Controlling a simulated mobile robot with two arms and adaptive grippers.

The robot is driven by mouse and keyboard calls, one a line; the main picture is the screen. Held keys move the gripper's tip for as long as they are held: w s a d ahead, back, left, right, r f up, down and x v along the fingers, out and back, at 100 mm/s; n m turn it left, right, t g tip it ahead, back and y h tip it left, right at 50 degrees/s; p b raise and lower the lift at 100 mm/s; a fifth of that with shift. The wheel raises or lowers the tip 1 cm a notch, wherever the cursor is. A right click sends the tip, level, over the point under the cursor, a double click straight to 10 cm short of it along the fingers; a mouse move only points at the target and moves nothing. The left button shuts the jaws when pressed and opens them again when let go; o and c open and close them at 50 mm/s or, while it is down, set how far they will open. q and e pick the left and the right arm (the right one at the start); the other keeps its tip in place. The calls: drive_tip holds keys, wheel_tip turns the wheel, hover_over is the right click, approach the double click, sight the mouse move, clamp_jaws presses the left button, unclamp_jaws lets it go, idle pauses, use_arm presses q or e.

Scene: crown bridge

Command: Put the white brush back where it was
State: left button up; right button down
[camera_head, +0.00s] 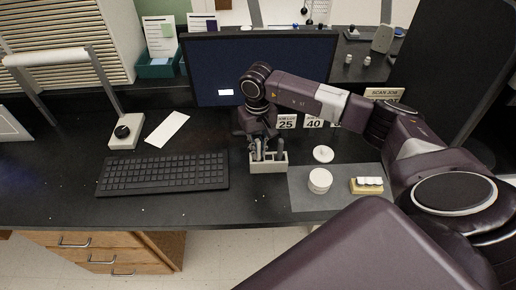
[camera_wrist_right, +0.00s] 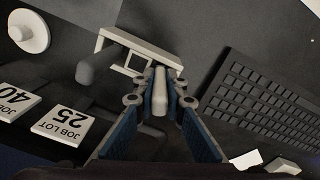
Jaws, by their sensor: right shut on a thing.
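The white brush (camera_wrist_right: 160,92) shows in the right wrist view as a pale rod between my right fingers. My right gripper (camera_wrist_right: 158,100) is shut on it. In the head view my right gripper (camera_head: 261,140) points down just over the small light grey holder (camera_head: 268,167), which has several compartments. The holder's rim also shows in the right wrist view (camera_wrist_right: 112,37), right beyond the fingertips. I cannot tell whether the brush's lower end is inside a compartment. A dark cylinder (camera_wrist_right: 95,66) stands at the holder, beside the brush. My left gripper is out of view.
A black keyboard (camera_head: 163,174) lies left of the holder. Right of it are a white disc (camera_head: 323,153), a white round jar (camera_head: 320,180) and a yellow block with white crowns (camera_head: 367,188) on a grey mat (camera_head: 300,200). A monitor (camera_head: 215,70) and number cards (camera_head: 287,122) stand behind.

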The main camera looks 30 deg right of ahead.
drive_tip(key=shift+f, duration=0.1)
drive_tip(key=c, duration=2)
unclamp_jaws()
drive_tip(key=shift+r, duration=0.65)
wheel_tip(320, 180, up, 10)
drive_tip(key=b, duration=0.3)
drive_tip(key=shift+f, duration=0.15)
drive_tip(key=shift+a+r, duration=0.1)
drive_tip(key=shift+r, duration=0.6)
